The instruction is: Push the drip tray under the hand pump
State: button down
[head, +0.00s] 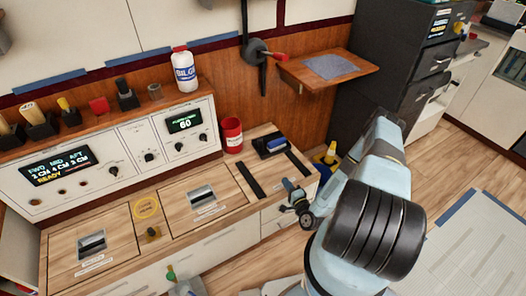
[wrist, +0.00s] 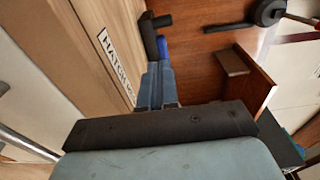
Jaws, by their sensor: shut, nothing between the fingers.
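The drip tray (head: 270,146) looks like a low black tray with a blue bar along its front, at the back of the counter between two black strips. In the wrist view its blue bar (wrist: 163,47) shows just beyond my fingertips. The hand pump (head: 256,50) is on the wall above and behind the tray, with a red-ended handle and a dark pipe hanging down. My gripper (head: 289,184) is shut and empty, over the counter's front right part, in front of the tray. It also shows in the wrist view (wrist: 156,68). A gap appears to separate fingertips and bar.
Black strips (head: 250,181) and (head: 298,163) flank bare counter in front of the tray. A red can (head: 232,135) stands left of it. A wooden shelf (head: 347,61) juts from the wall at right. A yellow-topped object (head: 330,153) is near the counter's right end.

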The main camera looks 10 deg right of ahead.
aim_at(261, 146)
jog(key=x, duration=2.3)
jog(key=shift+w+a+f, duration=0.1)
jog(key=shift+w+a, duration=0.1)
jog(key=shift+w, duration=0.2)
jog(key=shift+d, duration=0.1)
